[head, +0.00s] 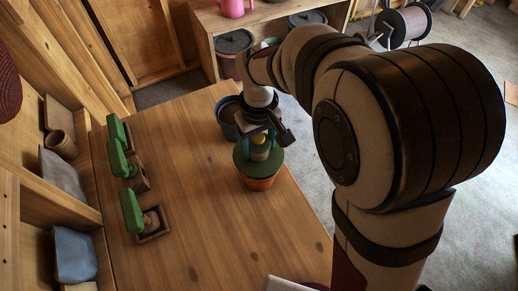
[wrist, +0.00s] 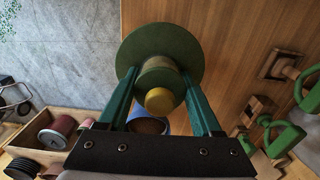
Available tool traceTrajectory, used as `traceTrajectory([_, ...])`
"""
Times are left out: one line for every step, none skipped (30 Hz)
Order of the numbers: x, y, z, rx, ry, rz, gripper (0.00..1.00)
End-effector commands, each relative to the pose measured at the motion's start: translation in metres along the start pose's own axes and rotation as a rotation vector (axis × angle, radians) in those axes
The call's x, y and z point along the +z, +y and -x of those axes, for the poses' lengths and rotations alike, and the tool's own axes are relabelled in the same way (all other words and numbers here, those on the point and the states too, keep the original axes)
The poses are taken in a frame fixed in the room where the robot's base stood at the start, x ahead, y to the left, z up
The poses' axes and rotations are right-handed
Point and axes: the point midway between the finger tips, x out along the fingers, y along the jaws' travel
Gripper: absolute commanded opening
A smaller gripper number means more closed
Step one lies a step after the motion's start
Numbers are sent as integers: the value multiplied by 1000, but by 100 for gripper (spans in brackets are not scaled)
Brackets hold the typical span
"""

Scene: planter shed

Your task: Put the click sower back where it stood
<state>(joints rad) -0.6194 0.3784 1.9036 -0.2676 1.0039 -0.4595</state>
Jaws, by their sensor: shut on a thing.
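My gripper (head: 262,143) is shut on the barrel, with one teal finger on each side in the wrist view (wrist: 160,82).
Several green-handled things (head: 132,212) on wooden holders (head: 154,223) line the left of the wooden table (head: 195,200). The table between the holders and pots is clear. Shelves with buckets (head: 234,42) stand beyond.

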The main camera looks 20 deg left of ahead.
Motion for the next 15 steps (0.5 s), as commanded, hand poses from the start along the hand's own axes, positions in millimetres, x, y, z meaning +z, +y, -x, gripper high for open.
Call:
traceTrajectory([-1,0,6,1,2,-1,9])
traceTrajectory([-1,0,9,1,3,0,9])
traceTrajectory([-1,0,13,1,3,0,9])
traceTrajectory([-1,0,16,1,3,1,9])
traceTrajectory([-1,0,18,1,2,1,9])
traceTrajectory([0,0,20,0,1,0,9])
traceTrajectory([0,0,22,0,1,0,9])
traceTrajectory([0,0,23,0,1,0,9])
traceTrajectory([0,0,23,0,1,0,9])
traceTrajectory([0,0,23,0,0,0,9])
traceTrajectory([0,0,23,0,0,0,9])
traceTrajectory([0,0,23,0,0,0,9])
traceTrajectory([0,0,23,0,0,0,9])
traceTrajectory([0,0,23,0,0,0,9])
traceTrajectory([0,0,23,0,0,0,9])
